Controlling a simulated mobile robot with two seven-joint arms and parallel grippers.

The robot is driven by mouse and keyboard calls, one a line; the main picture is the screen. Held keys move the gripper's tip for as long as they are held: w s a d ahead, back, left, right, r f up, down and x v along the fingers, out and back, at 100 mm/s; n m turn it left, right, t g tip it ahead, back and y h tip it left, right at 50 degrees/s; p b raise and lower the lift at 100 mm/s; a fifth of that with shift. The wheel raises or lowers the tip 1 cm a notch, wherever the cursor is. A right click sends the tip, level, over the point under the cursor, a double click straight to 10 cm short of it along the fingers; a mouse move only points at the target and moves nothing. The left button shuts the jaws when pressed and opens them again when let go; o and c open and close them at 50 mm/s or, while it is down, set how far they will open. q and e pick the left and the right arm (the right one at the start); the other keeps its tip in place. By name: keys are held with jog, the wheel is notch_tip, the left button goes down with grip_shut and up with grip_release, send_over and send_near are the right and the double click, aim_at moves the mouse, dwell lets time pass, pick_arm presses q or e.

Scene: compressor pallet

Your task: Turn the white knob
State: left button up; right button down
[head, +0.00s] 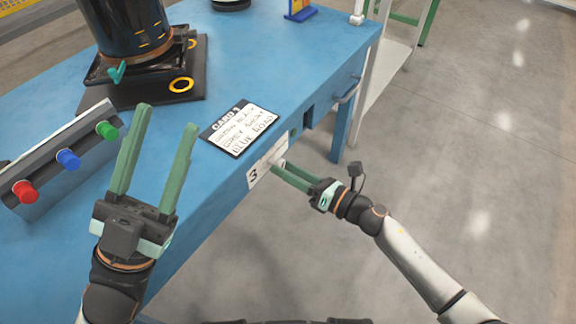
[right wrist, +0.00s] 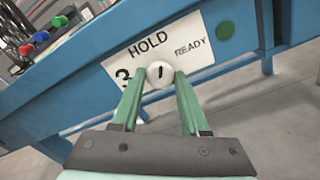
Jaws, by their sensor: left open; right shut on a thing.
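The white knob (right wrist: 160,73) sits on a white plate (right wrist: 190,47) on the blue table's front side, with the labels "3", "HOLD" and "READY". A short dark mark shows on the knob's face. My right gripper (right wrist: 160,82) is shut on the knob, one finger on each side. My left gripper (head: 168,115) is open and empty, raised over the table's left part.
A card with handwritten-style lines (head: 240,127) lies near the blue table's (head: 270,60) front edge. A panel with red (head: 26,192), blue (head: 68,159) and green (head: 107,130) buttons stands at left. A dark compressor (head: 125,30) stands behind. Floor at right is clear.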

pick_arm(q)
jog(key=shift+w+a+f+n+y+p, duration=0.2)
jog(key=shift+w+f+n+y+p, duration=0.35)
jog(key=shift+w+n+y+p, duration=0.4)
jog(key=shift+w+a+f+n+y+p, duration=0.2)
jog(key=shift+w+f+n+y+p, duration=0.4)
jog(key=shift+y, duration=0.5)
jog(key=shift+w+a+f+n+y+p, duration=0.2)
jog(key=shift+w+f+n+y+p, duration=0.3)
jog(key=shift+w+y+p, duration=0.5)
pick_arm(e)
jog(key=shift+m, duration=5.9)
pick_arm(q)
jog(key=shift+s, duration=0.1)
pick_arm(e)
jog(key=shift+c, duration=2)
grip_release()
pick_arm(q)
jog(key=shift+r, duration=0.1)
jog(key=shift+s, duration=0.1)
pick_arm(e)
jog(key=shift+d, duration=0.15)
